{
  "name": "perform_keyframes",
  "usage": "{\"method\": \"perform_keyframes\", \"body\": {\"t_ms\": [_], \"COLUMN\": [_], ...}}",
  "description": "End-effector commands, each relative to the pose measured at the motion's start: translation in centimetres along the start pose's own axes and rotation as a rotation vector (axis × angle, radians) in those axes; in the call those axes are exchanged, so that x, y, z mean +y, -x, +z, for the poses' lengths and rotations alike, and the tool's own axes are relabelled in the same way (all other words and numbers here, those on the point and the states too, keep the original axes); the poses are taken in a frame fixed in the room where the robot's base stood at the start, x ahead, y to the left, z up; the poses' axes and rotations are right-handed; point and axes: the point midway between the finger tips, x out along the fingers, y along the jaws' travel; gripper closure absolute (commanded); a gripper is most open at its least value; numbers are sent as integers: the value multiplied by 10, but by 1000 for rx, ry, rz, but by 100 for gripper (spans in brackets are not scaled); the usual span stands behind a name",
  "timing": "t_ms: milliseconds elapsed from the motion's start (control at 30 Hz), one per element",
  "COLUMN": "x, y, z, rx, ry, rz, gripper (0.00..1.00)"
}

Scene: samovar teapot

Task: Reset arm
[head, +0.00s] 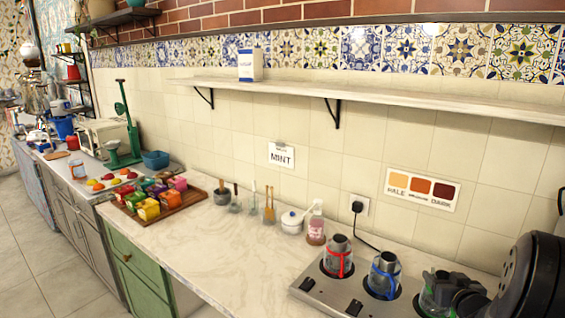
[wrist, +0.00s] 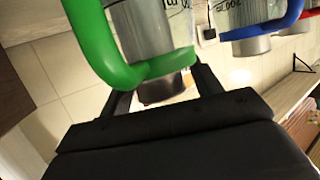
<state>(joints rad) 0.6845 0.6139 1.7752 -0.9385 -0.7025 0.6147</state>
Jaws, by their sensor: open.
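My gripper (head: 468,297) is at the lower right of the head view, beside the green-handled glass pot (head: 434,290) with a grey metal neck. In the wrist view my gripper (wrist: 163,84) has its two black fingers apart. The green handle (wrist: 92,45) and grey metal part of the pot (wrist: 142,35) show just beyond and between the fingertips. I cannot tell whether the fingers touch the pot. My black arm (head: 525,275) hides part of the right end of the counter.
The hot plate (head: 312,286) also bears a red-handled pot (head: 338,257) and a blue-handled pot (head: 384,275). A pump bottle (head: 316,225) and white sugar bowl (head: 292,222) stand behind. A wall shelf (head: 380,96) runs above. The counter's middle front (head: 235,245) is clear.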

Motion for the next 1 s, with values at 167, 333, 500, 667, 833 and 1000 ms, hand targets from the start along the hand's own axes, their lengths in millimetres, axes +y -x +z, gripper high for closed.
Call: {"method": "perform_keyframes", "body": {"t_ms": [167, 333, 500, 667, 833, 1000], "x": [0, 0, 0, 0, 2, 2], "y": [3, 3, 3, 0, 22, 56], "z": [-7, -7, -6, 4, -10, -9], "rx": [1, 1, 0, 0, 1, 2], "ry": [0, -1, -1, -1, -1, -1], "rz": [1, 1, 1, 1, 4, 5], "gripper": [39, 39, 39, 39, 39, 39]}}
